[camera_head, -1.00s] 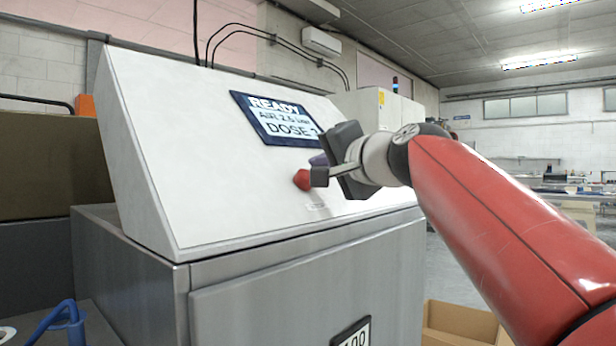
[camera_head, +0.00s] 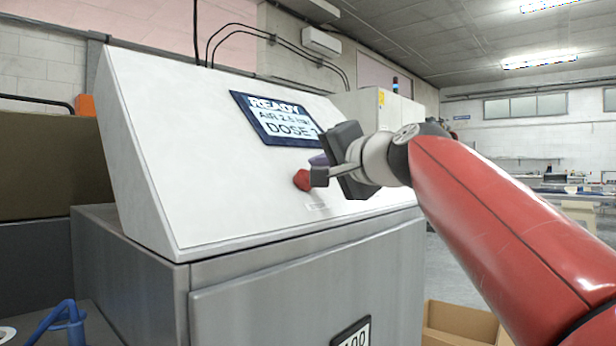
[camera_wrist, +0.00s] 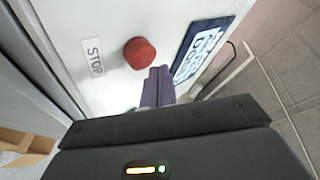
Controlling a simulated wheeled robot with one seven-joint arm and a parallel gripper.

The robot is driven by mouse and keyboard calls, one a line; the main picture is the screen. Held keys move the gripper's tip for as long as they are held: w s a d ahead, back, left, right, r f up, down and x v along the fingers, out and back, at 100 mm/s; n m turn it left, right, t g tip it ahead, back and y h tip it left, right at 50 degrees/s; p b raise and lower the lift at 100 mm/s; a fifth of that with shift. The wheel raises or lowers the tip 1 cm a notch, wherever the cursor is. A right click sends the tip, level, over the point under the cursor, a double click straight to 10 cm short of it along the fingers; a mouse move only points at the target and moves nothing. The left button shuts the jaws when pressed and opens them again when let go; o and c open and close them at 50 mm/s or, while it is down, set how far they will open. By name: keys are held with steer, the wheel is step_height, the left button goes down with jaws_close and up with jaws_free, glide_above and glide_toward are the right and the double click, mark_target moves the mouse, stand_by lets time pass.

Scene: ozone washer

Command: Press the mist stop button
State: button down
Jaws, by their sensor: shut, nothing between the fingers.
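The red mist stop button (camera_head: 302,180) is on the sloped white panel (camera_head: 190,140), below the display. In the wrist view the red button (camera_wrist: 139,53) stands between a label reading STOP (camera_wrist: 94,62) and the display. My gripper (camera_head: 319,177) is shut and empty. In the head view its tip overlaps the right edge of the button. In the wrist view my purple-grey fingertips (camera_wrist: 160,74) appear just below and right of the button, over the panel. I cannot tell whether they touch the button or the panel.
The display (camera_head: 276,119) reads READY, AIR and DOSE. The grey metal cabinet (camera_head: 300,285) is under the panel. An open cardboard box (camera_head: 462,322) is at lower right.

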steer(key=shift+w+a+f, duration=0.1)
steer(key=shift+f, duration=0.05)
steer(key=shift+w+a+f, duration=0.1)
steer(key=shift+a+f, duration=0.05)
steer(key=shift+f, duration=0.05)
stand_by(0.3)
steer(key=shift+w+a+f+b, duration=0.2)
steer(key=shift+a+f+b, duration=0.05)
steer(key=shift+f+b, duration=0.1)
stand_by(0.8)
stand_by(0.4)
steer(key=shift+s+d+r, duration=0.35)
steer(key=shift+d+r, duration=0.15)
steer(key=shift+r, duration=0.15)
steer(key=shift+r+p, duration=0.1)
steer(key=shift+p, duration=0.2)
steer(key=s+d+r, duration=0.1)
steer(key=s+d+r+p, duration=0.1)
steer(key=r, duration=0.1)
steer(key=shift+s+d+r+p, duration=0.1)
steer(key=shift+d+r+p, duration=0.1)
steer(key=shift+d+p, duration=0.15)
